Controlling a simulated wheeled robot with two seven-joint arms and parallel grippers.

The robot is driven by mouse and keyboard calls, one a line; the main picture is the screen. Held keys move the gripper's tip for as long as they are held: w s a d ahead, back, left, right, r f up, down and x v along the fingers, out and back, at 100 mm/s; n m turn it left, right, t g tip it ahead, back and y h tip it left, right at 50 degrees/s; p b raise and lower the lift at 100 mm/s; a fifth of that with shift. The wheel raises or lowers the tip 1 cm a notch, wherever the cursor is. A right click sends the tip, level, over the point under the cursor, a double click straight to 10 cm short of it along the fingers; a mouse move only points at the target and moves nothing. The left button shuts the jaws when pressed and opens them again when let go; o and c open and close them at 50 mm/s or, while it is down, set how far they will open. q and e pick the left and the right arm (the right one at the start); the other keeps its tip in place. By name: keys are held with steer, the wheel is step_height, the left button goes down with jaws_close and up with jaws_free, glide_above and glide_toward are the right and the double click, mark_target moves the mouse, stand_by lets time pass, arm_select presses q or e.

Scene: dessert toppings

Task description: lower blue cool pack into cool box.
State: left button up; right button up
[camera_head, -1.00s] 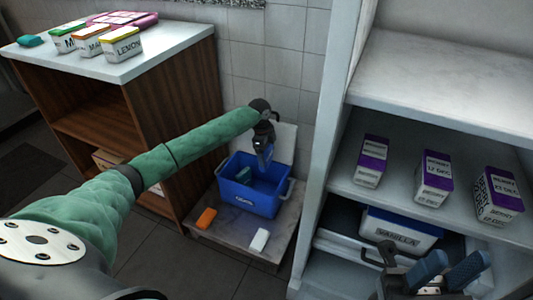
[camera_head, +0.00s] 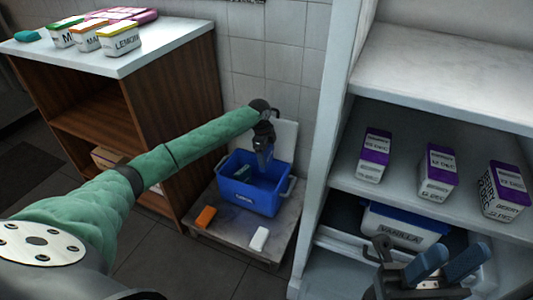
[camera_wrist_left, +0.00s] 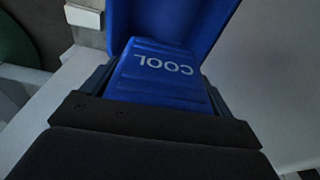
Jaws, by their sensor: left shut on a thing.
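The blue cool box (camera_head: 252,199) stands open on a low platform in the head view. My left gripper (camera_head: 265,160) reaches down over its opening from above. In the left wrist view the gripper is shut on the blue cool pack (camera_wrist_left: 160,72), whose face reads COOL upside down. A blue wall of the cool box (camera_wrist_left: 172,20) shows beyond the pack. In the head view the pack is hard to tell from the blue box. A teal pack (camera_head: 241,172) lies inside the box at the left. My right gripper (camera_head: 444,268) is open and empty at the lower right.
An orange pack (camera_head: 205,216) and a white pack (camera_head: 259,238) lie on the low platform (camera_head: 233,239) in front of the box. A wooden cabinet (camera_head: 175,110) stands left. A white shelf with purple-topped cartons (camera_head: 437,170) and a vanilla tub (camera_head: 401,230) stands right.

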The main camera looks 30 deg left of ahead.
mark_target(267, 168)
arm_select(q)
steer(key=shift+f, duration=4.45)
steer(key=shift+f+b, duration=0.85)
steer(key=shift+f, duration=2.05)
steer(key=shift+f, duration=0.3)
steer(key=shift+f, duration=0.35)
steer(key=shift+f+b, duration=0.45)
steer(key=shift+f, duration=0.7)
steer(key=shift+f, duration=0.3)
